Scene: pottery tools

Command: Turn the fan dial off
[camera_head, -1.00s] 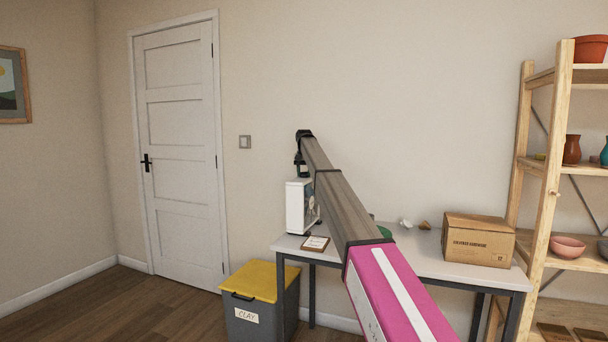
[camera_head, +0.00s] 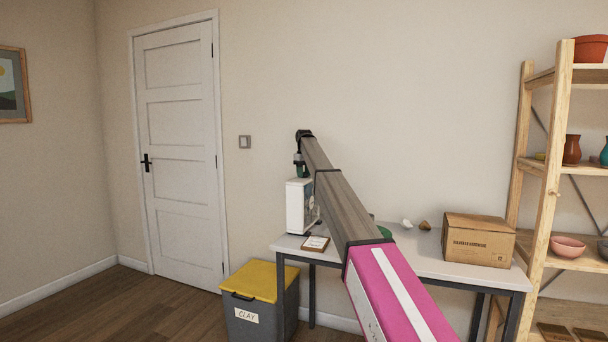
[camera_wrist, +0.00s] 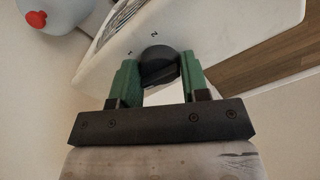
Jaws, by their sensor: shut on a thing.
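The fan is a white box (camera_head: 295,207) standing at the left end of the table, partly hidden by my arm in the head view. In the wrist view, its white housing (camera_wrist: 225,40) carries a dark round dial (camera_wrist: 158,66) with small marks beside it. My gripper (camera_wrist: 157,82) has green fingers, one on each side of the dial, and is shut on it. In the head view, my gripper (camera_head: 301,170) is small and sits at the top of the fan. The dial is too small to see there.
The table (camera_head: 420,258) also holds a small clipboard (camera_head: 315,243) and a cardboard box (camera_head: 478,239). A grey clay bin (camera_head: 262,318) with a yellow lid stands left of it. A wooden shelf (camera_head: 551,150) is at right. A bluish-white object with a red knob (camera_wrist: 36,19) shows in the wrist view.

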